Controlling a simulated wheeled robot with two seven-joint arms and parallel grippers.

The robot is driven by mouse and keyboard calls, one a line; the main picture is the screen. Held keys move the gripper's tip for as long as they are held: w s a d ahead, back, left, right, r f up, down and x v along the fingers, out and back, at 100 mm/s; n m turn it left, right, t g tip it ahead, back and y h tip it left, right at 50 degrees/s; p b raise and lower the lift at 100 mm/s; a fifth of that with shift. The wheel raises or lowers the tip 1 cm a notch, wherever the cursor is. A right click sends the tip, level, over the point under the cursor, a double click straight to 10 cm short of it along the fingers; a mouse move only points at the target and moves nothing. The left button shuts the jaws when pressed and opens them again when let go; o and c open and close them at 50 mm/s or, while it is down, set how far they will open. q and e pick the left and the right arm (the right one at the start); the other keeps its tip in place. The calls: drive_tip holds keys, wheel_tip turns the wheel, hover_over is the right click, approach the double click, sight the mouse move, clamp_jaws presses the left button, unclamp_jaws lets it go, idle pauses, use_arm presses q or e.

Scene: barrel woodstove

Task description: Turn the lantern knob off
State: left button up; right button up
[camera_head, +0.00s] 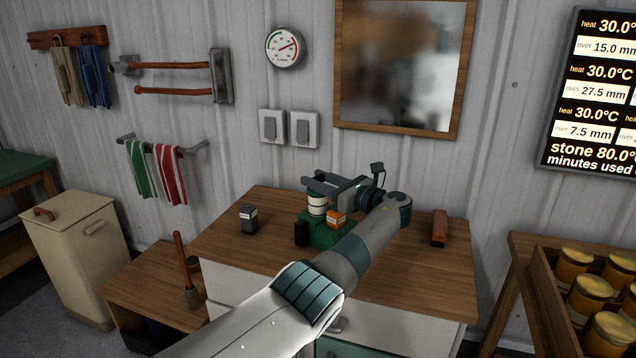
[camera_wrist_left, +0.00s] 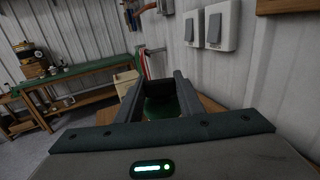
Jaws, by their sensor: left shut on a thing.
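The lantern (camera_head: 325,236) stands on the wooden top of a cabinet, with a green lower body and a pale cylinder above it. Its green body also shows between the fingers in the left wrist view (camera_wrist_left: 162,108). My left gripper (camera_head: 316,184) is at the top of the lantern, with its fingers pointing left in the head view. It is shut on the lantern, but I cannot tell on which part. I cannot make out the knob; the gripper and forearm cover part of the lantern. My right gripper is not in view.
An orange box (camera_head: 336,219) and a black item (camera_head: 301,233) are close by the lantern. A dark grey box (camera_head: 249,219) stands to the left and a reddish block (camera_head: 440,228) to the right. Wall switches (camera_head: 272,127) and a framed mirror (camera_head: 399,65) are behind.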

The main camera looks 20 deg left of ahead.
use_arm(q)
drive_tip(key=o, duration=1.1)
drive_tip(key=shift+c, duration=0.2)
drive_tip(key=b+v, duration=0.1)
drive_tip(key=v, duration=0.7)
drive_tip(key=shift+d+f, duration=0.15)
drive_tip(key=b+v, duration=0.1)
drive_tip(key=v, duration=0.8)
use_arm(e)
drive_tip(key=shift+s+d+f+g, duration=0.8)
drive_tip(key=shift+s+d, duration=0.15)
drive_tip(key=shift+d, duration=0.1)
use_arm(q)
drive_tip(key=shift+s+d, duration=0.1)
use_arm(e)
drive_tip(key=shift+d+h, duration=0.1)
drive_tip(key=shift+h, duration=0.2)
